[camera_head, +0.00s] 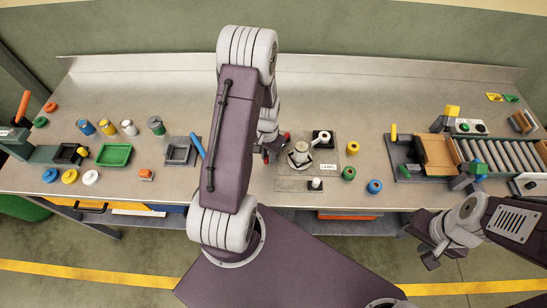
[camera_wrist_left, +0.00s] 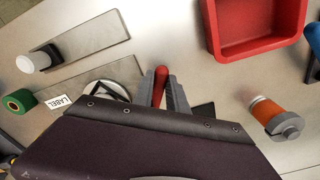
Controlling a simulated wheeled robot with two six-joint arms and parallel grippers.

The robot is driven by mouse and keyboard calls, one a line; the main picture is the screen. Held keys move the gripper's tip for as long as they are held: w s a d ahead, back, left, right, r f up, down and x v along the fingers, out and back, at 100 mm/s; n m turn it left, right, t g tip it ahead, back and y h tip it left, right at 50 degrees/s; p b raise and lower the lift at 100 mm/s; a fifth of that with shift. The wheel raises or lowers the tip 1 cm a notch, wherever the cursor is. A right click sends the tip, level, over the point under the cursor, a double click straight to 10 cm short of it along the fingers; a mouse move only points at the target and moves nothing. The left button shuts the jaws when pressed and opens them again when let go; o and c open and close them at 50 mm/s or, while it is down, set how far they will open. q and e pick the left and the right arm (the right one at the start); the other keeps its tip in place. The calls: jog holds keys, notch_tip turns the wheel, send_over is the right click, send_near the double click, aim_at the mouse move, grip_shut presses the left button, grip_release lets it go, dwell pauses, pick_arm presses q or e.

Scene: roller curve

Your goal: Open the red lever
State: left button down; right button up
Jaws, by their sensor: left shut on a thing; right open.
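The red lever (camera_wrist_left: 160,84) shows in the left wrist view as a rounded red handle. My left gripper (camera_wrist_left: 161,98) is shut on it, one grey finger on each side. In the head view a bit of red (camera_head: 286,136) shows beside my left gripper (camera_head: 272,147), next to the fixture plate (camera_head: 290,170). My left arm hides most of the lever there. My right gripper (camera_head: 431,253) is open and empty, in front of the bench at the lower right.
Beside the lever are a round metal part (camera_head: 300,153), a LABEL card (camera_head: 327,168) and a white-knobbed piece (camera_head: 316,183). A red tray (camera_wrist_left: 256,28) and an orange cylinder (camera_wrist_left: 268,112) are near the left gripper. A roller conveyor (camera_head: 500,157) stands at the right.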

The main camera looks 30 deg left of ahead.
pick_arm(q)
jog(key=shift+w+a+r+m, duration=0.1)
jog(key=shift+w+a+m, duration=0.05)
jog(key=shift+a+m, duration=0.3)
jog(key=c, duration=1.4)
grip_release()
jog(key=shift+c, duration=0.2)
jog(key=shift+o, duration=0.6)
jog(key=shift+r, duration=0.35)
notch_tip(320, 180, up, 8)
jog(key=b, duration=0.1)
jog(key=shift+r, duration=0.15)
